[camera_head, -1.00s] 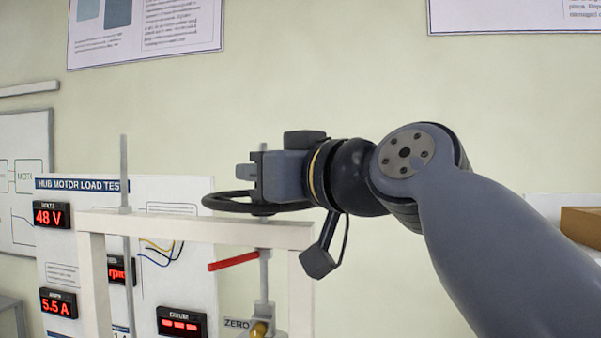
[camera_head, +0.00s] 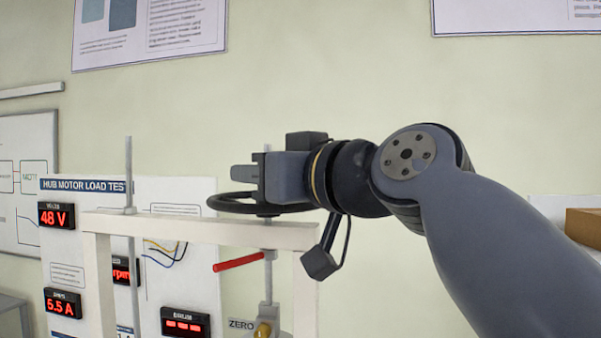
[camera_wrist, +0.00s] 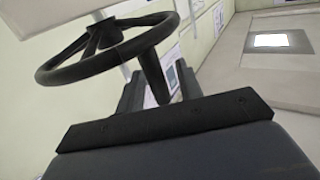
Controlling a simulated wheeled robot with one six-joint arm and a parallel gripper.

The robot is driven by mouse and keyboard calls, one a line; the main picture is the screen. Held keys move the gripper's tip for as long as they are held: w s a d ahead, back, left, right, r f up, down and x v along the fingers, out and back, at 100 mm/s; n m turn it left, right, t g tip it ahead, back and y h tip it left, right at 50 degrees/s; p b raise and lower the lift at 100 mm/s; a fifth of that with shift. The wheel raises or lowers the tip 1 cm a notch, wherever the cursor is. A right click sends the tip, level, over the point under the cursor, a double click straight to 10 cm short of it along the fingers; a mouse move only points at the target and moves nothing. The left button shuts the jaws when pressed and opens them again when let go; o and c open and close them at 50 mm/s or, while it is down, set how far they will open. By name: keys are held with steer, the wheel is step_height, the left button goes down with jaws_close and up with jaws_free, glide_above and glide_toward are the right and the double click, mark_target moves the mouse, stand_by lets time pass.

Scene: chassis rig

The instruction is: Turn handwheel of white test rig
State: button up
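The white test rig has a pale frame (camera_head: 180,228) with a black handwheel (camera_head: 228,204) lying flat above its top bar. My gripper (camera_head: 245,177) is at the wheel's near right side, over the rim in the head view, and hides part of it. In the wrist view the handwheel (camera_wrist: 95,69) fills the upper left, with spokes meeting at a hub. A dark handle (camera_wrist: 152,76) sticks out from its rim, between my two fingers (camera_wrist: 158,92). The fingers stand apart, with a gap showing right of the handle; contact on the left side is unclear.
A white panel (camera_head: 180,270) with red displays stands behind the frame. A red lever (camera_head: 238,263) and a brass-coloured knob (camera_head: 263,330) sit below the top bar. A thin upright rod (camera_head: 129,175) rises left of the wheel. A brown box (camera_head: 583,227) is at the far right.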

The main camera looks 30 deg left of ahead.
steer(key=b+v, duration=0.3)
steer(key=v, duration=0.7)
steer(key=shift+d+b, duration=0.35)
steer(key=shift+d, duration=0.05)
steer(key=shift+a, duration=0.1)
steer(key=p+x, duration=0.4)
steer(key=x, duration=0.6)
steer(key=shift+a, duration=0.25)
steer(key=shift+w, duration=0.2)
steer(key=shift+d, duration=0.15)
steer(key=shift+s, duration=0.1)
